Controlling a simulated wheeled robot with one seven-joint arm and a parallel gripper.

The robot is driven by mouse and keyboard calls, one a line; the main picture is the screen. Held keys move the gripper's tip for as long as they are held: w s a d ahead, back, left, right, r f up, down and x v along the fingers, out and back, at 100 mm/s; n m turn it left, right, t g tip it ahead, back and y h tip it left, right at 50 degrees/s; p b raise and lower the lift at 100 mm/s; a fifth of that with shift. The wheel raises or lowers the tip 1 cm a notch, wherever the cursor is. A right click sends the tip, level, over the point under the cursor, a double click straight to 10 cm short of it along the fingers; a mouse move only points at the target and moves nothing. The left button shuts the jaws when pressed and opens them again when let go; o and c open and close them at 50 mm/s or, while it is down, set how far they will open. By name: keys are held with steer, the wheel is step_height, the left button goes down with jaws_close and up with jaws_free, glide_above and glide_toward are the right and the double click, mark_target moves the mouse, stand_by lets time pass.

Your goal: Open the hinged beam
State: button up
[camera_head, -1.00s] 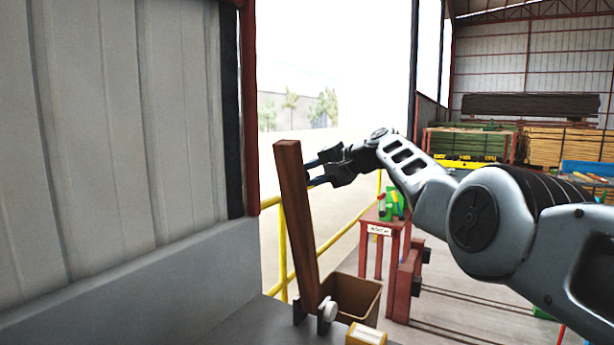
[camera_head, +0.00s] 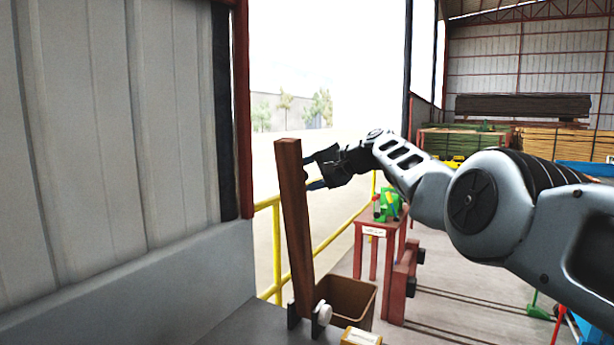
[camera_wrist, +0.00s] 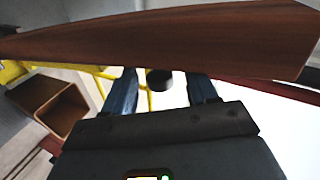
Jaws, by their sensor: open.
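The hinged beam (camera_head: 296,225) is a reddish-brown wooden bar. It stands nearly upright, tilted slightly with its top to the left, on a dark bracket (camera_head: 292,316) with a white round knob (camera_head: 323,312) at its foot. My gripper (camera_head: 312,170) is beside the upper part of the beam, on its right, with fingers pointing at it. In the wrist view the beam (camera_wrist: 170,45) crosses the top of the picture, and the open fingers (camera_wrist: 161,85) point toward it. A short dark cylinder (camera_wrist: 159,80) shows between them. Whether the fingertips touch the beam I cannot tell.
A brown open bin (camera_head: 347,296) stands behind the beam's foot. A yellow box (camera_head: 360,337) sits on the grey surface. A yellow railing (camera_head: 277,250) runs behind. A red stand (camera_head: 385,235) with green items is farther right. A corrugated wall (camera_head: 110,130) fills the left.

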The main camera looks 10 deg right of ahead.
steer(key=shift+d, duration=0.15)
steer(key=b+v, duration=0.2)
steer(key=v, duration=0.5)
steer(key=shift+s, duration=0.3)
steer(key=shift+d+r, duration=0.1)
stand_by(0.4)
